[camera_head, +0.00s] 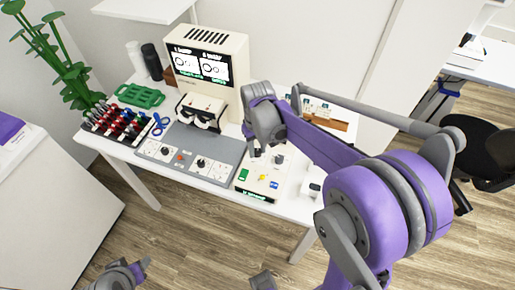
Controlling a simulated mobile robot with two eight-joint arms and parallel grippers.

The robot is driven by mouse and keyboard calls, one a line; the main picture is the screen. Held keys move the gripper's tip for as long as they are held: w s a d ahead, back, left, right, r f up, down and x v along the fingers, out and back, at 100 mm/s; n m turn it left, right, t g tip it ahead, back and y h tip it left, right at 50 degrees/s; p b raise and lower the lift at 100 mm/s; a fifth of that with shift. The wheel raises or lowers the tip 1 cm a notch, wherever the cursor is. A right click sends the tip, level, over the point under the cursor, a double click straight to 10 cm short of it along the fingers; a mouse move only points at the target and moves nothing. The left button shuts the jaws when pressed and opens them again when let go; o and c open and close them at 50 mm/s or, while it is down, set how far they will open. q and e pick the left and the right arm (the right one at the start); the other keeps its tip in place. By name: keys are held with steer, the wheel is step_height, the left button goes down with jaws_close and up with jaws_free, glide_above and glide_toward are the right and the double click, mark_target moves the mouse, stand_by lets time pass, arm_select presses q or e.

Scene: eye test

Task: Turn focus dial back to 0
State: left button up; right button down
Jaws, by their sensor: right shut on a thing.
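A cream control box (242,182) stands at the front of the white table, with green, yellow and blue buttons on its sloping top. A dark knob (279,159) shows at its back right. My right gripper (255,151) reaches down at the back left of this box and is shut on what appears to be a dial there. The gripper hides that dial, so its pointer and scale cannot be read. Labels are too small to tell which is the focus dial. My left gripper (138,272) is low at the bottom left, away from the table; its jaws are unclear.
A grey panel (218,150) with dials and a red button lies left of the box. Behind it stands a cream machine (241,60) with a screen and a black-and-white viewer (203,112). A white cylinder (311,187) stands right of the box. A coloured rack and green tray (140,95) are left.

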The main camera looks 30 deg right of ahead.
mark_target(257, 152)
steer(key=shift+m, duration=1.2)
steer(key=c, duration=0.6)
jaws_free()
step_height(257, 152, up, 11)
steer(key=shift+f+p, duration=0.1)
steer(key=shift+p, duration=0.25)
